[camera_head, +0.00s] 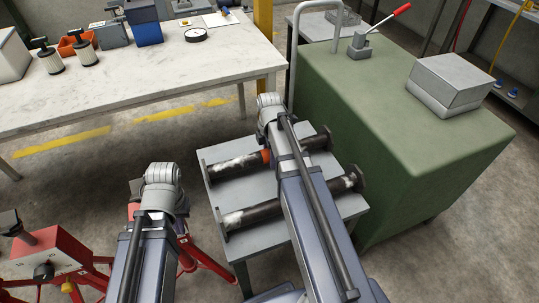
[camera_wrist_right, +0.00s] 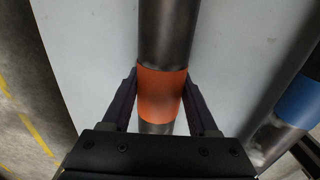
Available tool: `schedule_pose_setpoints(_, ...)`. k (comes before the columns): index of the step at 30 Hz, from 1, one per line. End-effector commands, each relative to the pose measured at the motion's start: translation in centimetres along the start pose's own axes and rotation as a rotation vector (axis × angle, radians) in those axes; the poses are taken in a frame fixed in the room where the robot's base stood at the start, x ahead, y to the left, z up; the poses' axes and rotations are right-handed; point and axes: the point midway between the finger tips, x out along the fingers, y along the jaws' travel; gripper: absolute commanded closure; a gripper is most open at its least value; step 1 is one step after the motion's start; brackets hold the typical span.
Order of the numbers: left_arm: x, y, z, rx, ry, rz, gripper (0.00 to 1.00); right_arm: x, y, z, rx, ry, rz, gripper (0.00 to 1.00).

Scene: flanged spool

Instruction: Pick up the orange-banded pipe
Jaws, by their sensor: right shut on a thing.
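The orange-banded pipe (camera_head: 235,166) is dark with pale worn patches and flanged ends. It lies across the back of a small grey table (camera_head: 222,192) in the head view. Its orange band (camera_wrist_right: 160,93) fills the middle of the right wrist view. My right gripper (camera_wrist_right: 160,77) is shut on the pipe at the band, one finger on each side. In the head view my right arm hides that gripper and part of the pipe. My left wrist hangs left of the small table; its gripper's jaws are hidden.
A second flanged pipe (camera_head: 255,214) lies in front on the same table; its blue band (camera_wrist_right: 301,101) shows in the wrist view. A green cabinet (camera_head: 385,110) stands close on the right. A white workbench (camera_head: 130,85) is at back left, and a red stand (camera_head: 48,256) at lower left.

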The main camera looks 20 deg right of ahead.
Motion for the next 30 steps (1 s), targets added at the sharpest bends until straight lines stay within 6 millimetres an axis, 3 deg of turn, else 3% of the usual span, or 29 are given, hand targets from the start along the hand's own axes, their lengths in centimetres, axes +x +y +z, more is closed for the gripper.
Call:
schedule_pose_setpoints(20,-0.2,0.0,0.0,0.000,0.000,0.000,1.00,-0.2,0.0,0.0,0.000,0.000,0.000,1.00)
schedule_pose_setpoints(30,-2.4,-0.2,0.1,0.000,0.000,0.000,1.00,-2.4,0.0,0.0,0.000,0.000,0.000,1.00)
